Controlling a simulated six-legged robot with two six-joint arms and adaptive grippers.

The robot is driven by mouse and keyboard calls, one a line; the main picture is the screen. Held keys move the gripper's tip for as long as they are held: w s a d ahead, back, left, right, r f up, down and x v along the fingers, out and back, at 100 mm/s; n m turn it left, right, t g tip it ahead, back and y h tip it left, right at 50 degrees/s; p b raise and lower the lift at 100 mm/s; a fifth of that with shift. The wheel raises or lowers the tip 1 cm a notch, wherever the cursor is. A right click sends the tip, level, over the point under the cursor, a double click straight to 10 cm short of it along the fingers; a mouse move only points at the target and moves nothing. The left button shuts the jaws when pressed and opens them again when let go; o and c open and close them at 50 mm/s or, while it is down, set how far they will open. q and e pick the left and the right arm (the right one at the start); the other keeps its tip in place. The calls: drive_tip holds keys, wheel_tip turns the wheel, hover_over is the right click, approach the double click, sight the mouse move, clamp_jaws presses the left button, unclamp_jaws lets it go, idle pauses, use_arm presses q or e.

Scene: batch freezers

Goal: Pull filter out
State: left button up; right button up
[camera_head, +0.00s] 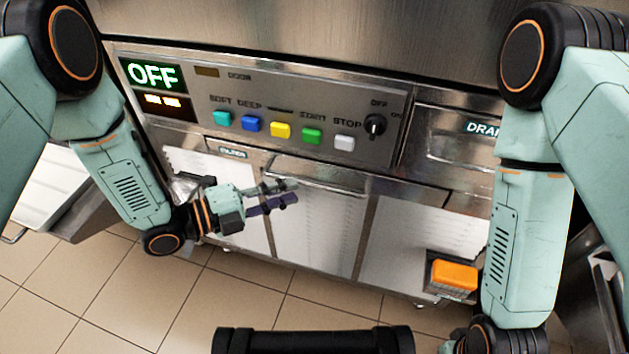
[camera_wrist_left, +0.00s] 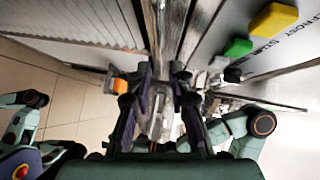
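My left gripper (camera_head: 288,195) is in front of the machine's lower front, below the button panel. Its two fingers are apart in the left wrist view (camera_wrist_left: 160,90), and I see nothing clearly held between them. A small label (camera_head: 232,153), too small to read surely, sits on a narrow front strip above and left of the gripper. A metal drawer-like front with a bar edge (camera_head: 318,182) is just behind the fingertips; I cannot tell whether they touch it. No separate filter can be made out.
The control panel (camera_head: 290,85) shows a lit OFF display, coloured buttons and a black knob (camera_head: 375,125). A DRAIN-type front (camera_head: 455,150) is to its right. An orange box (camera_head: 453,275) sits at the lower right front. Tiled floor (camera_head: 110,290) lies open at the left.

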sight(311, 186)
use_arm(q)
drive_tip(key=shift+b+x, duration=0.9)
drive_tip(key=shift+x, duration=2.65)
drive_tip(key=shift+c, duration=0.5)
clamp_jaws()
